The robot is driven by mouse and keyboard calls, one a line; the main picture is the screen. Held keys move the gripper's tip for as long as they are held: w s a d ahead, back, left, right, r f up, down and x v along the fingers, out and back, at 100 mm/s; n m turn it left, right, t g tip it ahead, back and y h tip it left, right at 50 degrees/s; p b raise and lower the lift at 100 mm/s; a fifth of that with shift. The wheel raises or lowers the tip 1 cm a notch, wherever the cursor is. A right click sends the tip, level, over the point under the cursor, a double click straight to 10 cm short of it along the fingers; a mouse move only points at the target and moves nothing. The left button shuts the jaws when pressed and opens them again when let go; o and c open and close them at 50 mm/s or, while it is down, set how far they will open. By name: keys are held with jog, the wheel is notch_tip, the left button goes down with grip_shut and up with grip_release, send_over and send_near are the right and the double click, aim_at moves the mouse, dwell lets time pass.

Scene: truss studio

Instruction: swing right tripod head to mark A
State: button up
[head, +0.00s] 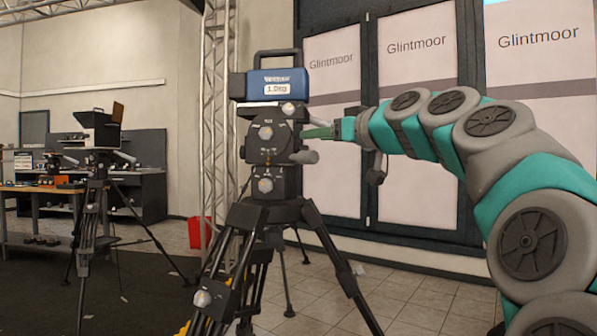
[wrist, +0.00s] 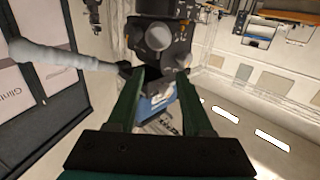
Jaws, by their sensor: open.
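The right tripod head (head: 272,140) is dark grey with round knobs, and it sits upright on a black tripod (head: 265,215). It carries a blue block (head: 275,84) with a black handle and a "1.0kg" label. A short grey stub, perhaps the end of its bar, shows at its right side (head: 305,157). In the wrist view a long grey bar (wrist: 62,55) runs left from near the head (wrist: 157,40). My gripper (head: 308,132) is open at the head's right side, its green fingers (wrist: 160,76) pointing at the head. Contact cannot be told. Mark A cannot be made out.
A second tripod (head: 97,180) with a dark device stands at left. Benches (head: 130,185) are behind it. A metal truss (head: 214,130) and red bin (head: 200,232) stand behind the right tripod. "Glintmoor" panels (head: 418,120) line the back right. The tripod's legs spread over the tiled floor.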

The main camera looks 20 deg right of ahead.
aim_at(301, 157)
jog(key=f+b, duration=0.2)
jog(key=f, duration=0.1)
jog(key=f+b, duration=0.1)
jog(key=b, duration=0.1)
jog(key=shift+d+f, duration=0.3)
jog(key=shift+w+a+p, duration=0.1)
jog(key=shift+w+a, duration=0.15)
jog(key=shift+w, duration=1.05)
jog(key=shift+w+a+p, duration=0.15)
jog(key=shift+w+a, duration=0.05)
jog(key=shift+w, duration=1.05)
jog(key=shift+w+a+p, duration=0.1)
jog(key=shift+w+a, duration=0.15)
jog(key=shift+w, duration=1.05)
jog(key=shift+c, duration=0.3)
grip_shut()
